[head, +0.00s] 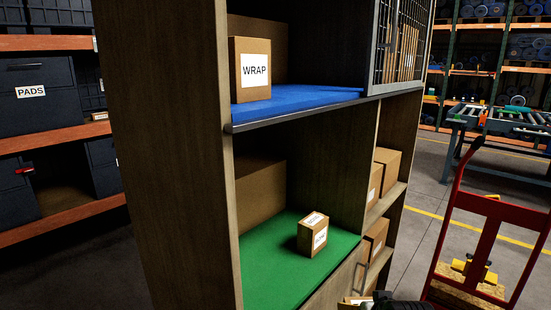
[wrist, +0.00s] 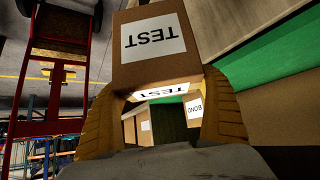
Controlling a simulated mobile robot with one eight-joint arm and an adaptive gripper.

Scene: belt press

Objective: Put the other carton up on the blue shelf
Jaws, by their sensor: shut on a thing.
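My gripper (wrist: 162,98) has its yellow fingers shut on both sides of a brown carton (wrist: 160,68) labelled TEST. In the head view only a corner of this held carton (head: 352,302) shows at the bottom edge, beside dark parts of my gripper. The blue shelf (head: 300,97) is the upper one and bears a tall carton (head: 250,68) labelled WRAP at its left. A smaller carton (head: 312,233) sits on the green shelf (head: 265,262) below; in the wrist view its label (wrist: 196,107) seems to read BOND.
The blue shelf is clear to the right of the WRAP carton, up to a wire-mesh door (head: 400,45). A wooden divider and more cartons (head: 384,172) stand right of the green shelf. A red hand truck (head: 485,240) stands at the right.

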